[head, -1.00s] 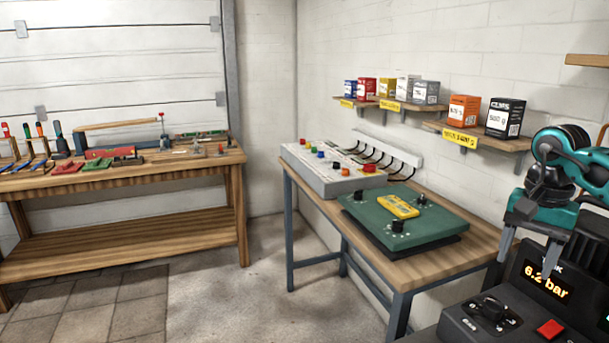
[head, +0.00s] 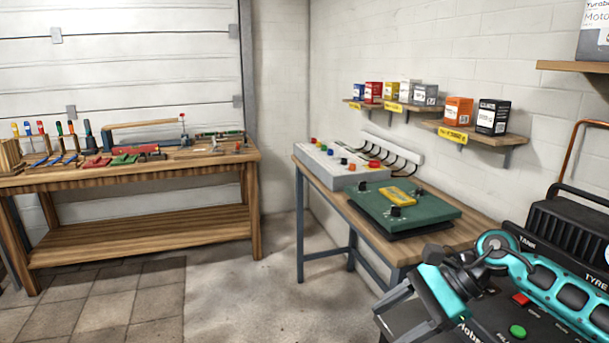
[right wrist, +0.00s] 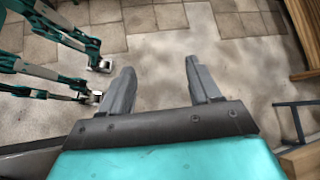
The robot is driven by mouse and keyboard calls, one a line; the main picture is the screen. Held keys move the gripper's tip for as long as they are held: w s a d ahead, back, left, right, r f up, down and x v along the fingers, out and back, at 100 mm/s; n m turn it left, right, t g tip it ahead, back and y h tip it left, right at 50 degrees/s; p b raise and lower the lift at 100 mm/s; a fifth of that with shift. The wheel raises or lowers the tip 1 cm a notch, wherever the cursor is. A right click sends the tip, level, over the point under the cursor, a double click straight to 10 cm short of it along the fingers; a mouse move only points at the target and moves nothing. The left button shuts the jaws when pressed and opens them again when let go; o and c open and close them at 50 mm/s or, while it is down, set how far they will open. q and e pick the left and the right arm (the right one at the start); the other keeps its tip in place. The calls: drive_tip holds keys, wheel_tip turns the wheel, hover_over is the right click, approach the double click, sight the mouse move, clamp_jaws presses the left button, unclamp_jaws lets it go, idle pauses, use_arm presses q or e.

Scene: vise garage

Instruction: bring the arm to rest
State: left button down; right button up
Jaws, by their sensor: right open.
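My right arm, teal and dark grey, comes in from the lower right of the head view. Its right gripper (head: 402,312) is in the lower right, pointing down and left, in front of a dark machine. In the right wrist view the two grey fingers of the right gripper (right wrist: 160,78) stand wide apart with nothing between them. My left gripper is not seen in the head view.
A wooden table (head: 440,218) with a green panel (head: 425,215) and a button box (head: 340,165) stands behind the gripper. The dark machine (head: 575,235) is close on the right. A workbench (head: 140,175) with tools stands at left. Open floor (head: 240,300) lies between.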

drive_tip(key=s+a+r+m+t+y, duration=0.1)
drive_tip(key=s+a+m+t+y, duration=0.2)
drive_tip(key=a+m+t+y, duration=0.75)
drive_tip(key=s+d+f+m+t+h, duration=0.1)
drive_tip(key=d+f+m+t+h, duration=0.4)
drive_tip(key=m, duration=1)
drive_tip(key=d+f+m+t+h, duration=0.1)
drive_tip(key=f+m+h, duration=0.45)
drive_tip(key=m, duration=0.95)
drive_tip(key=s+d+f+m+g+h, duration=0.2)
drive_tip(key=s+f+m+h, duration=0.1)
drive_tip(key=s+f+m, duration=0.3)
drive_tip(key=s+d+f+m+g+h, duration=0.3)
drive_tip(key=s+f+m, duration=0.3)
drive_tip(key=m, duration=0.2)
drive_tip(key=shift+s+d+m+h, duration=0.2)
drive_tip(key=shift+s+m+h, duration=0.15)
drive_tip(key=shift+h, duration=0.45)
drive_tip(key=shift+g, duration=0.25)
